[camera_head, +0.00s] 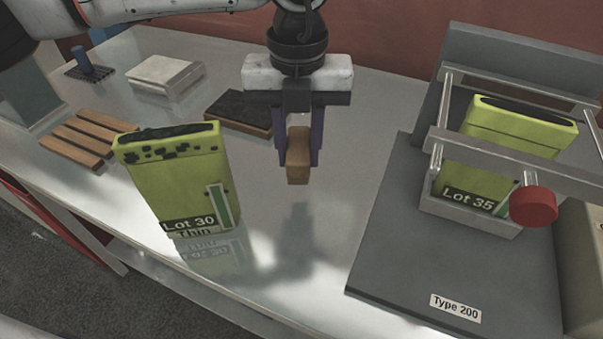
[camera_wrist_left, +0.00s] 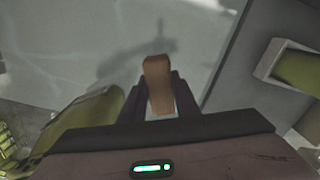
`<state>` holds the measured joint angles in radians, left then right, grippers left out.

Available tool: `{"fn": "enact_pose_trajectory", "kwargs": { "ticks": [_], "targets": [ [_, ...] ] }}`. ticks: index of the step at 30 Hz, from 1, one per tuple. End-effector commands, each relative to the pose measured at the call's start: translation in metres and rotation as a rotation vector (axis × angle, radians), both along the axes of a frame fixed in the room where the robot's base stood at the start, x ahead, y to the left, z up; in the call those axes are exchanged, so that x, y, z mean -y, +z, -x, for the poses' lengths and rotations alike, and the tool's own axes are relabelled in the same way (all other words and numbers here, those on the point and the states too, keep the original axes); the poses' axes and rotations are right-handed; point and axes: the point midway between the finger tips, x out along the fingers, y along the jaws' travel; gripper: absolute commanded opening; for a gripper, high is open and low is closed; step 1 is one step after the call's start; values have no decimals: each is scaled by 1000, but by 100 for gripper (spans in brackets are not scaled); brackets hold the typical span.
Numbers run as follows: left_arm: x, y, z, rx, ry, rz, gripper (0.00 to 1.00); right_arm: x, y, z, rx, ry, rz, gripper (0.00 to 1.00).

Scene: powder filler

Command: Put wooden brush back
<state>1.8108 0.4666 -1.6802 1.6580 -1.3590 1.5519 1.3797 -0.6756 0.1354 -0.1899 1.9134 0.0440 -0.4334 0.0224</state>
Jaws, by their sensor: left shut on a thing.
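My left gripper (camera_head: 298,150) hangs above the middle of the metal table, pointing down. Its fingers are shut on a wooden brush (camera_head: 298,168), a small brown block that hangs clear of the table. The brush also shows in the left wrist view (camera_wrist_left: 158,85), between the fingers of the left gripper (camera_wrist_left: 160,100). A shadow lies on the table below. My right gripper does not show in either view.
A green "Lot 30 Thin" box (camera_head: 180,185) stands left of the gripper. A grey "Type 200" machine (camera_head: 400,255) at the right holds a green "Lot 35" box (camera_head: 515,130) and has a red knob (camera_head: 533,206). Behind lie a dark-topped wooden block (camera_head: 240,112), a slatted wooden rack (camera_head: 78,138), a pale block (camera_head: 163,75) and a blue-handled tool (camera_head: 84,62).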

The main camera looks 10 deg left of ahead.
Motion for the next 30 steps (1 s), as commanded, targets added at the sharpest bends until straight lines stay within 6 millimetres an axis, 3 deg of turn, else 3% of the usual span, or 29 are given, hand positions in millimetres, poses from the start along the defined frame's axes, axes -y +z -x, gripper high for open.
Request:
{"fn": "enact_pose_trajectory", "kwargs": {
  "ticks": [4, 16, 29, 30],
  "targets": [
    [-1, -26, 1, -3, 1, -1, 10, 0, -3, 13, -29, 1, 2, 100],
    [-1, -69, 1, -3, -1, -1, 10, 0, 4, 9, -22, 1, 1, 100],
    [-1, -78, 0, 0, -1, 0, 10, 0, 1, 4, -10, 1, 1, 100],
    [-1, -76, 0, 0, -2, 0, 35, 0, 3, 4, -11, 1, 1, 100]
  ]
}}
